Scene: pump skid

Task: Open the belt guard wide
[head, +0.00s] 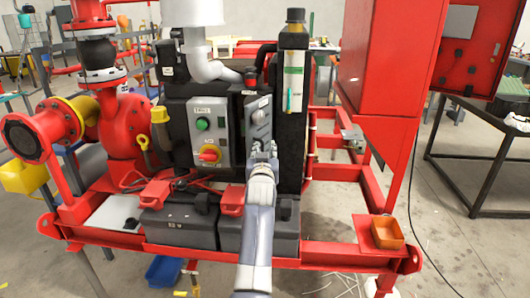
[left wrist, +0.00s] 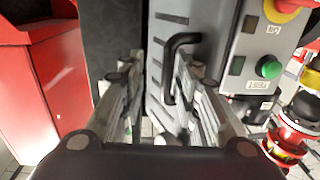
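The belt guard (head: 258,118) is a grey slotted panel between the control box and the black column in the head view. My left gripper (head: 262,150) is in front of its lower part. In the left wrist view the guard (left wrist: 160,38) shows its slots and a black bar handle (left wrist: 170,72). My left gripper (left wrist: 160,115) is open there, with its fingers apart and the handle between them, closer to the right finger. Part of the handle is hidden behind that finger; I cannot tell whether they touch. My right gripper is not in view.
The control box (head: 211,133) with a green button and red knob is left of the guard. Black batteries (head: 180,222) with red clamps stand below.

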